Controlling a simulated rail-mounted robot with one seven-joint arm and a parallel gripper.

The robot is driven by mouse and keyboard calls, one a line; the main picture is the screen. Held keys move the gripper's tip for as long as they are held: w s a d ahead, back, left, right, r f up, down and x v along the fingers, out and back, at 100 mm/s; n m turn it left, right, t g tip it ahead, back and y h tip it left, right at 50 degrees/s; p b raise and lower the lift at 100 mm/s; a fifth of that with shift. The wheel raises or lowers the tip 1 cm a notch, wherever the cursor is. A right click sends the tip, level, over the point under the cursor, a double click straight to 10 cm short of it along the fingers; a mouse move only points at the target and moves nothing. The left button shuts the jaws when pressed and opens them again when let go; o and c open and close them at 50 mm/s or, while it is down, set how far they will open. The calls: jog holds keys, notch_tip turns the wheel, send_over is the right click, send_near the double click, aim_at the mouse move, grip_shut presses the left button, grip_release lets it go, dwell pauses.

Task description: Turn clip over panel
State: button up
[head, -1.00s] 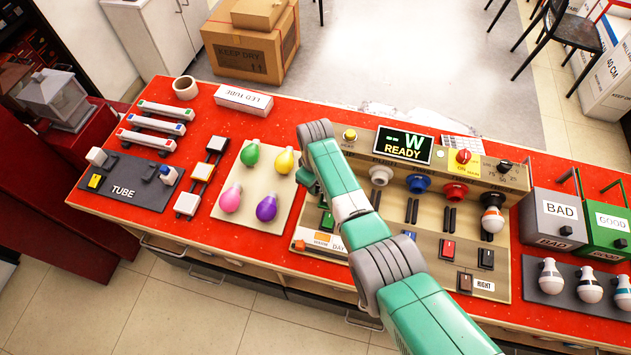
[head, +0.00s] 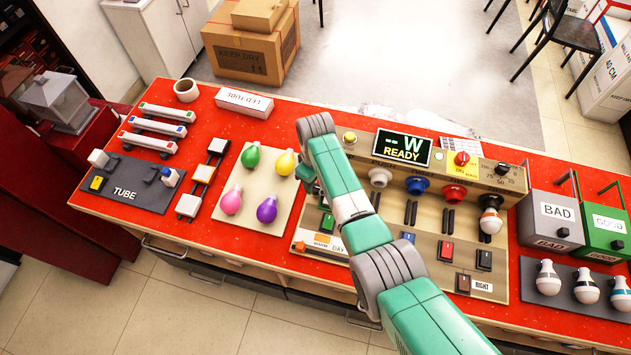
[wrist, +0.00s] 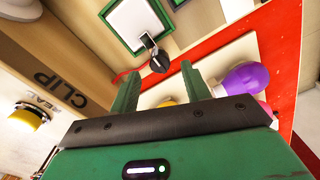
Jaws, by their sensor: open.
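In the wrist view my gripper (wrist: 160,72) is open, with its two green fingers apart. A small dark clip-like piece (wrist: 158,61) with a pale metal part shows just beyond the fingertips, near a white panel in a green frame (wrist: 127,25). A thin red line runs beside it. I cannot tell whether the fingers touch the piece. A wooden board marked CLIP (wrist: 60,88) stands at the left. In the head view my arm hides most of the gripper and this spot; some green parts (head: 327,222) show beside the arm.
A purple bulb (wrist: 245,78) lies close to the right finger in the wrist view. In the head view the bulb board (head: 258,185) is left of my arm, and the console with the READY display (head: 403,147) is right. A yellow button (wrist: 32,113) is at the wrist view's left.

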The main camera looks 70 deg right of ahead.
aim_at(315, 187)
notch_tip(315, 187, up, 5)
jog(key=shift+f+p, duration=0.2)
jog(key=shift+p, duration=0.15)
dwell(0.3)
